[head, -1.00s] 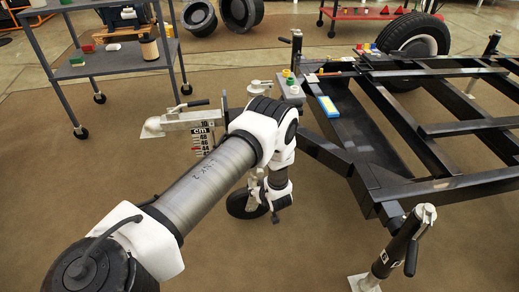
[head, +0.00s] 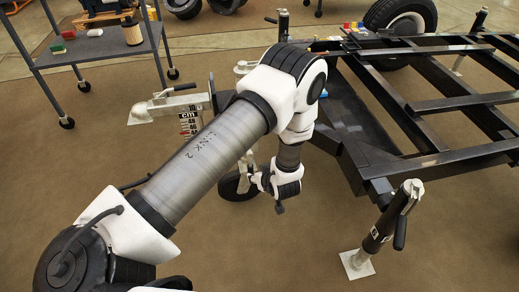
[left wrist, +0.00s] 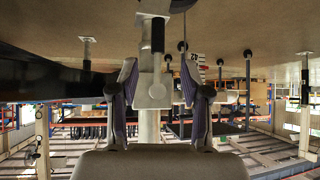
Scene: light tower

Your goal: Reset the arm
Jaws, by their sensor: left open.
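My left arm (head: 205,150) reaches from the lower left across the head view to the front of a black trailer frame (head: 440,160). Its wrist (head: 285,180) hangs in front of the trailer's coupling end, near a dark wheel (head: 236,188). My right gripper is in neither view.
A trailer jack (head: 385,228) stands at the lower right. A grey shelf cart (head: 95,45) is at the upper left. The coupling (head: 165,107) and a cm scale (head: 188,123) are left of my arm. Brown floor at the lower middle is clear.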

